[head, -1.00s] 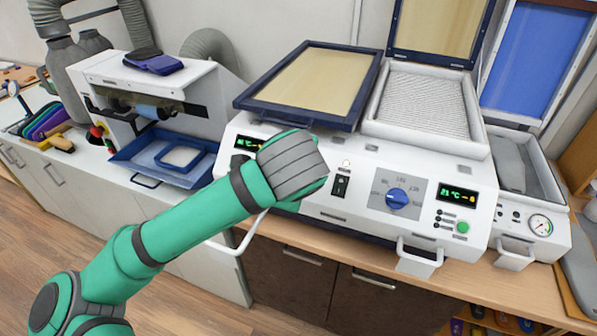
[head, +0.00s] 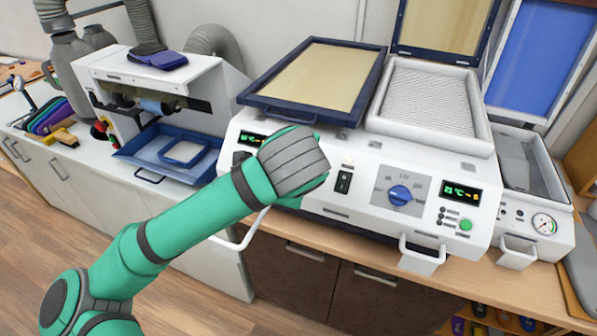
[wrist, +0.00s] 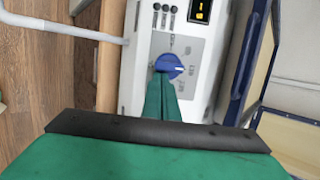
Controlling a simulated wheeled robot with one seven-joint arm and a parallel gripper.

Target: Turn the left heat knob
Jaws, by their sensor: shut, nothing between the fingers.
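The left heat knob (wrist: 168,65) is a blue round dial on a grey panel in the wrist view. A white mark on it points towards the right of that view. My gripper (wrist: 164,80) has its green fingers closed together, with the tips at the knob's near edge. I cannot tell whether they touch it. In the head view my green and grey wrist covers the left knob and my fingers. The white heating machine (head: 340,212) shows there, with a second blue knob (head: 399,196) on its right half.
A green-lit display (head: 461,193) and a green button (head: 466,225) sit right of the second knob. A black switch (head: 344,182) stands between my wrist and that knob. White handles (head: 421,258) stick out in front. Dark-framed lids (head: 315,80) rise above the panel.

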